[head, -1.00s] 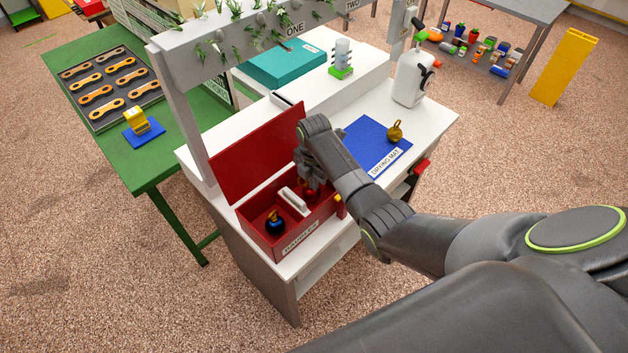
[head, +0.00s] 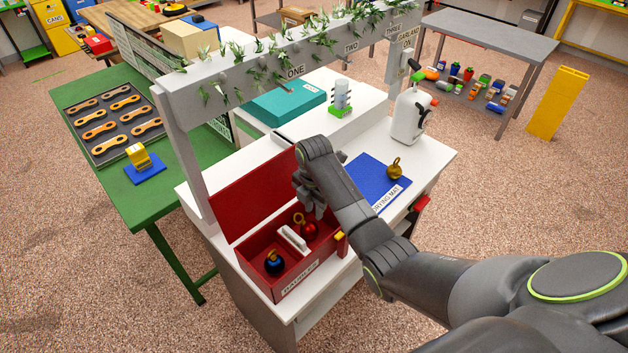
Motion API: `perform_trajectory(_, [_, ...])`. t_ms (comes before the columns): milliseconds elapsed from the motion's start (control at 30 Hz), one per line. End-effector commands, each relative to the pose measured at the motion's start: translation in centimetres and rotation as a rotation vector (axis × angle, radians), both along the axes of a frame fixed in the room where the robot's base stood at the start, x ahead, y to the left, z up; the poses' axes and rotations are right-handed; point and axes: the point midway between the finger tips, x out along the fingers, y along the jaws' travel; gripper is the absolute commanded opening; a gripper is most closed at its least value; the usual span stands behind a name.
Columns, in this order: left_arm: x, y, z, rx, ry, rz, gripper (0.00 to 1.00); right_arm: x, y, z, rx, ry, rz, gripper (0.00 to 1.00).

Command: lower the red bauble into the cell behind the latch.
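The red bauble (head: 310,231) with its gold loop sits inside the open red box (head: 270,296), in the part to the right of the white handle-like piece (head: 292,238). A yellow latch piece (head: 340,237) is on the box's right end. My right gripper (head: 314,210) is above the bauble, apart from it, with its fingers spread and nothing between them. A dark blue bauble (head: 274,264) lies in the left part of the box. My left gripper is not in view.
The red lid (head: 252,195) stands open behind the box. A gold bauble (head: 394,169) lies on the blue drying mat (head: 368,178) to the right. A white dispenser (head: 408,117) stands behind the mat. A garland beam (head: 240,80) spans above the bench.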

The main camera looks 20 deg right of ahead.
Motion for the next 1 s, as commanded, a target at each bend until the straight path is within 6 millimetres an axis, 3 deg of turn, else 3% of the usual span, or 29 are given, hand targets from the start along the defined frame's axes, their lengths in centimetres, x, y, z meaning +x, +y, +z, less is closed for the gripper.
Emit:
perform_trajectory(233, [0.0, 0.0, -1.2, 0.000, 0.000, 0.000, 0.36, 0.1, 0.0, 6.1, -0.001, -0.005, 0.000, 0.24])
perform_trajectory(400, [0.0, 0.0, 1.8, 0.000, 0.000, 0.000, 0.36, -0.1, 0.0, 9.2, -0.001, 0.002, -0.001, 0.24])
perform_trajectory(700, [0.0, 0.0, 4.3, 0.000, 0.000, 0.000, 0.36, -0.1, 0.0, 11.7, 0.000, 0.002, -0.001, 0.24])
perform_trajectory(1000, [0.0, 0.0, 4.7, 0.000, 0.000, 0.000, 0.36, -0.1, 0.0, 12.1, 0.000, 0.002, -0.001, 0.24])
